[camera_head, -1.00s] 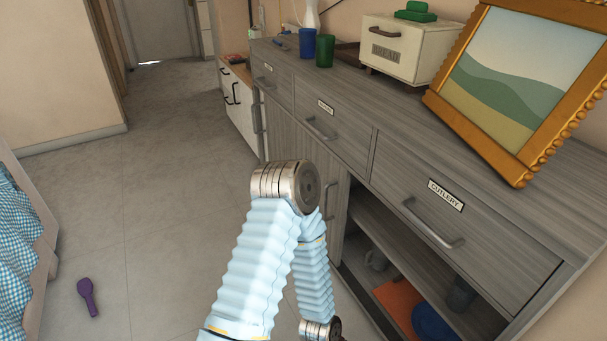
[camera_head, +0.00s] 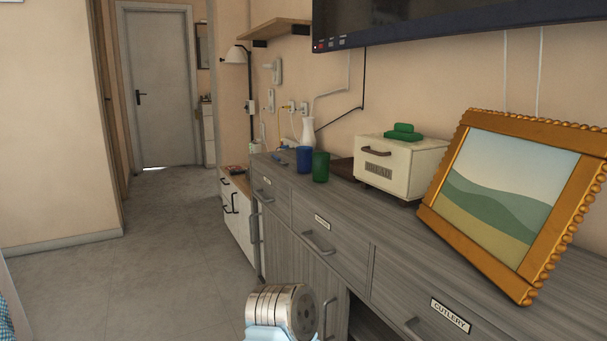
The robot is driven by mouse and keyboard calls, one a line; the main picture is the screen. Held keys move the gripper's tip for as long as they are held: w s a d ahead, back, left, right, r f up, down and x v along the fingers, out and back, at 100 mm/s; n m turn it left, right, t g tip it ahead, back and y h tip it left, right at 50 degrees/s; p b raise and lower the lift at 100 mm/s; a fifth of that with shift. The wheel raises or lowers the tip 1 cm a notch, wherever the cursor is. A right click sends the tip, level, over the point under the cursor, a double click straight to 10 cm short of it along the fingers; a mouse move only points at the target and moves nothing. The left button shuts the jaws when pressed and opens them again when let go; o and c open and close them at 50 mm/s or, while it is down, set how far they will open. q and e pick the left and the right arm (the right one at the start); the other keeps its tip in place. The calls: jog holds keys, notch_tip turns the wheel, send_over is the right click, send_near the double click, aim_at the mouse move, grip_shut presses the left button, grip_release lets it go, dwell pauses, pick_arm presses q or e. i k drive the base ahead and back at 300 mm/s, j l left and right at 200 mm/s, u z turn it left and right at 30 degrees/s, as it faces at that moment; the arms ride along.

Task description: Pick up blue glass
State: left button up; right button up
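The blue glass (camera_head: 304,159) stands upright on top of the grey sideboard (camera_head: 345,204), toward its far end. A green glass (camera_head: 320,167) stands close beside it, to the right and slightly nearer. Part of one of my arms, with a metal joint and a pale blue sleeve, shows at the bottom centre, well short of the glasses. Neither of my grippers is in view.
A bread box (camera_head: 398,165) with a green item (camera_head: 403,132) on it and a gold-framed picture (camera_head: 510,200) stand on the sideboard. A white vase (camera_head: 308,131) is behind the glasses. A television (camera_head: 400,22) hangs above. The floor (camera_head: 150,275) to the left is clear.

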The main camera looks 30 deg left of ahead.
aim_at(304, 158)
jog(key=i+j+z, duration=0.1)
jog(key=j+z, duration=0.35)
jog(key=j, duration=1.85)
